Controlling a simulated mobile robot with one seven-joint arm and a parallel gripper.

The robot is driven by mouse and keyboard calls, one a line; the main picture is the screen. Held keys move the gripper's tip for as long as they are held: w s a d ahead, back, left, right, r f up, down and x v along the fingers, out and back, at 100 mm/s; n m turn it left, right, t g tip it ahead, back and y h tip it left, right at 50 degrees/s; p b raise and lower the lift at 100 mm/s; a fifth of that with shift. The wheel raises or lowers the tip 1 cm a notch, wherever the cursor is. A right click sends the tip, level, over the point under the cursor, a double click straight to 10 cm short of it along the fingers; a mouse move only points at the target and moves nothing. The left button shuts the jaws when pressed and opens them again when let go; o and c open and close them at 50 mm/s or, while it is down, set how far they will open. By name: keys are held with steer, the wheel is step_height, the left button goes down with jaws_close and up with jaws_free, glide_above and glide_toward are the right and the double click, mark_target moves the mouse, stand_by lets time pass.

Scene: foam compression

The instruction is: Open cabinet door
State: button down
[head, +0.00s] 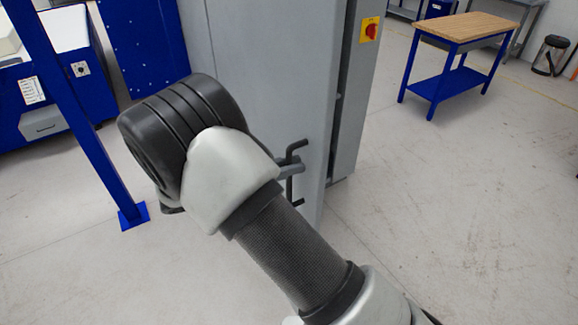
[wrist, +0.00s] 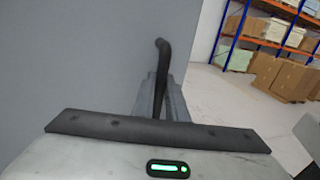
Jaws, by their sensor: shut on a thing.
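The grey cabinet door (head: 270,70) stands in the middle of the head view, and its flat face fills the left of the wrist view (wrist: 70,60). A dark bar handle (head: 297,148) is on the door near its edge. My gripper (head: 292,168) is at the handle, with its fingers around the bar. In the wrist view my gripper (wrist: 162,100) is shut on the handle (wrist: 163,55), whose bent upper end sticks up past the fingers. The door stands out from the cabinet body (head: 352,100), with a dark gap between them. My arm hides part of the door's lower area.
A red switch on a yellow plate (head: 370,30) is on the cabinet side. A blue post (head: 75,110) stands at left. A wood-topped blue table (head: 455,50) is at the back right. The floor (head: 450,220) at right is clear.

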steer(key=c, duration=2)
jaws_free()
steer(key=shift+c, duration=0.2)
steer(key=b+v, duration=0.2)
steer(key=v, duration=1.5)
steer(key=shift+a+b, duration=0.25)
steer(key=shift+b, duration=0.05)
steer(key=shift+a, duration=0.1)
